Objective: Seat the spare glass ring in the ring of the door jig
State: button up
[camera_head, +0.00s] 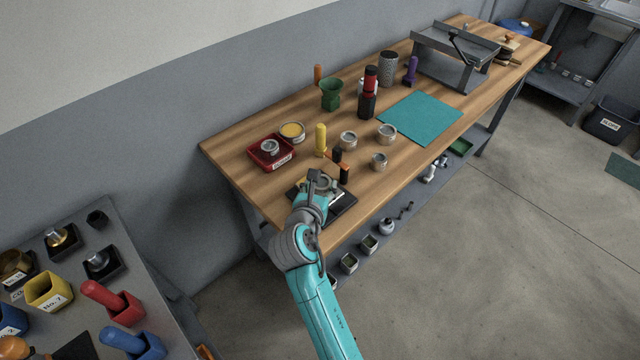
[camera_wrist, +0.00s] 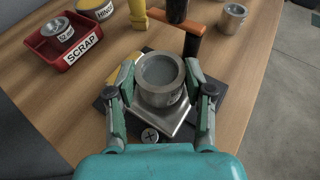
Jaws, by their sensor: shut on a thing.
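The spare glass ring (camera_wrist: 161,72) is a short metal cylinder with a grey glassy inside and a small label on its side. My gripper (camera_wrist: 160,88) is shut on it, one finger on each side; it also shows in the head view (camera_head: 318,180). The door jig (camera_wrist: 176,122) lies directly below, with a black base, a bright metal plate and a screw head in front; its base also shows in the head view (camera_head: 345,203). The held ring hides the jig's own ring, so I cannot tell whether it is seated or just above.
A red scrap tray (camera_head: 261,158) holding a similar ring is at the left. Several metal cups (camera_head: 348,139) stand behind. A teal mat (camera_head: 420,117) lies clear farther right.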

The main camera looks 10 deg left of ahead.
jog(key=shift+f, duration=0.9)
jog(key=o, duration=1.4)
jog(key=shift+s, duration=0.1)
jog(key=v, duration=1.1)
jog(key=shift+s+r, duration=0.2)
jog(key=shift+s, duration=0.15)
